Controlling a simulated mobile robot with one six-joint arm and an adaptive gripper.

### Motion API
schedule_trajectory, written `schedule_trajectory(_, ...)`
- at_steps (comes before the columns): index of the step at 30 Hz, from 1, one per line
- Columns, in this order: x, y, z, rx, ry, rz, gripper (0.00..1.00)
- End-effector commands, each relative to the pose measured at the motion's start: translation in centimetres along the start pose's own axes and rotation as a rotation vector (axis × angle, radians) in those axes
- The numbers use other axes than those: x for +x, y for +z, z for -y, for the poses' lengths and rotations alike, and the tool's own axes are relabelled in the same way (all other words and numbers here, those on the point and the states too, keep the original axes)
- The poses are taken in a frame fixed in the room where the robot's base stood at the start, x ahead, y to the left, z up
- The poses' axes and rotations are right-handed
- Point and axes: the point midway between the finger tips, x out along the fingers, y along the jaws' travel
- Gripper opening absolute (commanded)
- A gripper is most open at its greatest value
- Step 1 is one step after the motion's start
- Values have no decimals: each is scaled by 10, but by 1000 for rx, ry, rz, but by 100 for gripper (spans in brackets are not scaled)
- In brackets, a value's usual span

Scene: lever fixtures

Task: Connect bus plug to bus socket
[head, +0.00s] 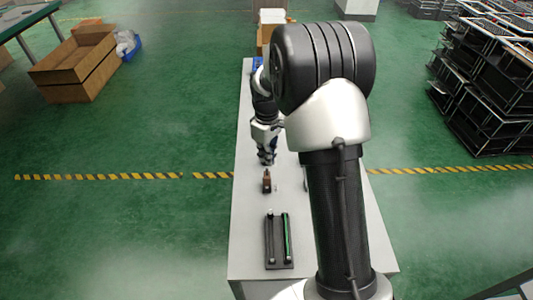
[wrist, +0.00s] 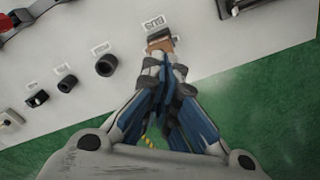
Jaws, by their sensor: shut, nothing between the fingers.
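A brown block (wrist: 160,42) stands on the grey table beside a label reading BUS (wrist: 153,23) in the wrist view. It also shows as a small upright brown block (head: 266,183) in the head view. I cannot tell whether it is the bus plug, the socket, or both joined. My gripper (wrist: 165,62) is shut, its dark-tipped blue fingers together and empty. The fingertips overlap the near edge of the block in the wrist view; contact cannot be told. In the head view my gripper (head: 266,158) points down just behind the block.
Several black round and square fittings (wrist: 107,65) with small labels line the table to the left in the wrist view. A black fixture with a green bar (head: 286,238) lies toward the table's front. Bare table (head: 245,215) lies left of it.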

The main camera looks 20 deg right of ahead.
Motion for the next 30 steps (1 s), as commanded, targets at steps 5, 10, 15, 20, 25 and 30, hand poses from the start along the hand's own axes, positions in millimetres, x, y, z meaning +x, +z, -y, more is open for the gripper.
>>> schedule_trajectory(5, 24, 0, 0, 0, 0, 0, 0)
schedule_trajectory(10, 29, 0, 0, 0, 0, 0, 0)
schedule_trajectory(15, 27, 0, 0, 1, 0, 0, 0)
schedule_trajectory(20, 28, 0, 0, 1, 0, 0, 0)
schedule_trajectory(25, 31, 0, 0, 1, -1, 1, 0)
schedule_trajectory(30, 34, 0, 0, 1, -1, 1, 0)
